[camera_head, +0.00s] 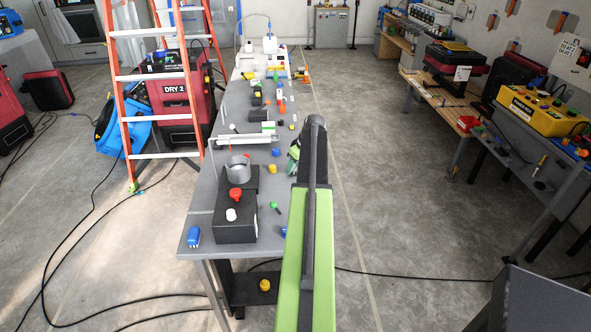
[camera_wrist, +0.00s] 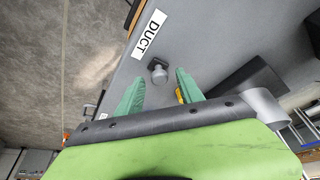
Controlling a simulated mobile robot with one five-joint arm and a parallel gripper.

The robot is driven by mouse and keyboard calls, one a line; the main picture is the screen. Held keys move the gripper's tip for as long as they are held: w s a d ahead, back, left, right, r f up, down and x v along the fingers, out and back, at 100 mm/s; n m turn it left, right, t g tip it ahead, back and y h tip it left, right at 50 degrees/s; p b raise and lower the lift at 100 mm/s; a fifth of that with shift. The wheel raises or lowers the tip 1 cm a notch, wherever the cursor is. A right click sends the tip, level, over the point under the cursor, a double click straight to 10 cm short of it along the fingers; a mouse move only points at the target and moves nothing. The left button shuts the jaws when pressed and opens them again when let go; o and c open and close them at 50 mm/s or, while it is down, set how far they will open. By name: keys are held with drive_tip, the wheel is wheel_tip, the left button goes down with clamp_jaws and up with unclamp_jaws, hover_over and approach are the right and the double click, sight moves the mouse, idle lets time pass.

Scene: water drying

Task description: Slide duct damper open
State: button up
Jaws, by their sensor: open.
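A white label reading DUCT (camera_wrist: 149,35) lies on the grey tabletop in the wrist view. Beside it is a small grey knob (camera_wrist: 158,74) on a dark square base, which looks like the damper's handle; how it slides cannot be told. My gripper (camera_wrist: 160,79) is open, with its two green fingers apart. In the wrist picture the knob appears between the fingertips, with visible space on both sides; the depth between them is unclear. In the head view my gripper (camera_head: 294,154) is at the table's right side, partly hidden by my arm, and the DUCT label cannot be made out.
The long grey table (camera_head: 195,218) carries a black box (camera_head: 236,222) with red and white knobs, a grey cylinder (camera_head: 237,172) and several small coloured parts. An orange ladder (camera_head: 123,105) stands left. Cables cross the floor. The floor right of the table is mostly clear.

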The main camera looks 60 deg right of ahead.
drive_tip(key=shift+c, duration=0.2)
clamp_jaws()
idle(1.1)
